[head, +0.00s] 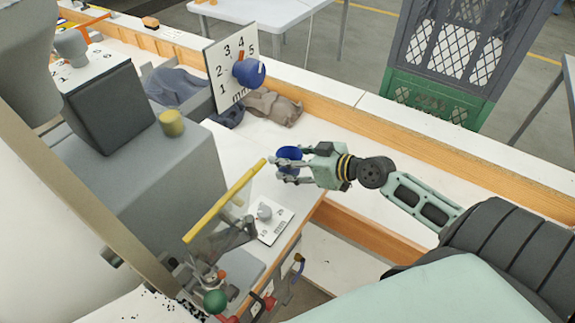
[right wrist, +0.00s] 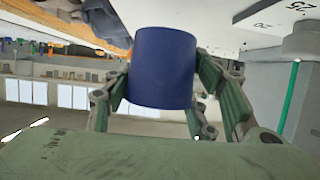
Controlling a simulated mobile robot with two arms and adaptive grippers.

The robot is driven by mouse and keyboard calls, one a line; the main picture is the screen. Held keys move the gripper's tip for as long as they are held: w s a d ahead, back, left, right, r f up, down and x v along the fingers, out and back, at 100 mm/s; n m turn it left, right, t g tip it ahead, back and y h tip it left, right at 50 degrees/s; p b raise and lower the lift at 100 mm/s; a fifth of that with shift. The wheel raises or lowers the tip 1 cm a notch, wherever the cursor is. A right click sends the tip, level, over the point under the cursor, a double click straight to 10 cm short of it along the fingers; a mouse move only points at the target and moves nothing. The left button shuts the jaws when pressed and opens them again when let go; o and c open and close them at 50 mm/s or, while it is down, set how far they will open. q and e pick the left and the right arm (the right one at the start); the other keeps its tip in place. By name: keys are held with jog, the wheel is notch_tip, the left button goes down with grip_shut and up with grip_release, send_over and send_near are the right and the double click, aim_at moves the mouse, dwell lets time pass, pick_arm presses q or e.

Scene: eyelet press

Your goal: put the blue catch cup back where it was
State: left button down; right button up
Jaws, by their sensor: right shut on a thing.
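The blue catch cup (head: 289,154) is between the fingers of my right gripper (head: 285,168), which is shut on it. They are in the middle of the head view, above the right part of the white bench top. In the right wrist view the blue cup (right wrist: 162,68) fills the space between the green fingers (right wrist: 165,95) and hides part of them. The inside of the cup does not show. The grey press (head: 140,165) stands to the left, with a clear guard under a yellow bar (head: 225,200) just left of the cup. My left gripper is not in view.
A dial plate (head: 225,75) with a blue knob (head: 248,71) stands behind the press. Rags (head: 272,106) lie beside it. A small dial (head: 264,212) sits near the bench edge below the gripper. A green crate (head: 430,102) stands beyond the wooden rail.

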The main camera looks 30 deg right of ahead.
aim_at(288, 170)
jog(key=shift+w+a+f, duration=0.1)
jog(key=shift+w+a, duration=0.1)
jog(key=shift+w, duration=0.05)
notch_tip(288, 170, down, 4)
jog(key=shift+f+b, duration=0.3)
jog(key=shift+b, duration=0.05)
jog(key=o, duration=1.2)
jog(key=shift+r, duration=0.1)
jog(key=shift+c, duration=0.2)
